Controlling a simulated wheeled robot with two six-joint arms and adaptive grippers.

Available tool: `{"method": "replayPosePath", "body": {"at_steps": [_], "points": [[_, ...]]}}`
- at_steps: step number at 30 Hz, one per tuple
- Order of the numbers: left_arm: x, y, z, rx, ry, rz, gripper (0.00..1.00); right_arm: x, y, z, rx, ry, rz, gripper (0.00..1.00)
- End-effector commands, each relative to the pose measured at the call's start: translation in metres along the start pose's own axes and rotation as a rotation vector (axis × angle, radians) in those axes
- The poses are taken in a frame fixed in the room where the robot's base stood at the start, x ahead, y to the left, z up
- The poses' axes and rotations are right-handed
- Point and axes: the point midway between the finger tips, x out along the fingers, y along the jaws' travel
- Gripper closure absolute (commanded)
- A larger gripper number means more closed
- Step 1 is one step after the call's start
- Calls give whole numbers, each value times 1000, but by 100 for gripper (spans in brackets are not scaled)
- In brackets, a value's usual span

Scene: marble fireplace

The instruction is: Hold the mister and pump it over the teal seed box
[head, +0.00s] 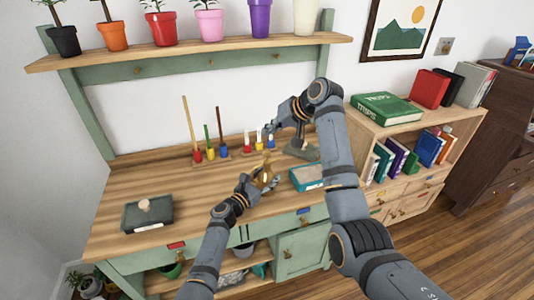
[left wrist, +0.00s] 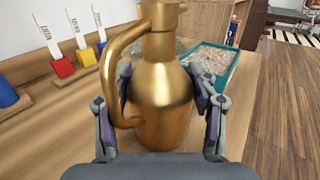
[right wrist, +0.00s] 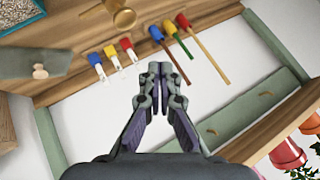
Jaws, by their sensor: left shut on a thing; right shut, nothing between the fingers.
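The mister (left wrist: 163,95) is a brass bottle with a curved handle on its left in the left wrist view. It is upright, and small in the head view (head: 266,174). My left gripper (head: 264,182) is shut around its body, with a finger on each side. I cannot tell whether its base touches the bench. The teal seed box (head: 307,186) lies just right of the mister on the bench; the left wrist view shows its teal rim (left wrist: 233,78) and grainy filling. My right gripper (right wrist: 154,70) is shut and empty, raised above the back of the bench.
Colored blocks holding tall sticks (head: 208,154) and short labels (head: 258,144) stand along the back. A dark stand (head: 302,151) is behind the seed box. A grey tray (head: 132,220) lies at left. A shelf of pots (head: 200,54) hangs above. The left bench top is mostly clear.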

Motion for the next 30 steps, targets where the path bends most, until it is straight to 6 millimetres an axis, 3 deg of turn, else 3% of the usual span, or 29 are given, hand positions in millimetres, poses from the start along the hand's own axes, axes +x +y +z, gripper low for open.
{"method": "replayPosePath", "body": {"at_steps": [12, 30], "points": [[0, 0, 0, -1, 0, 0, 86, 33, 24, 24, 1, -1, 0, 100], [0, 0, 0, -1, 0, 0, 86, 36, 26, 26, 0, -1, 0, 100]]}}
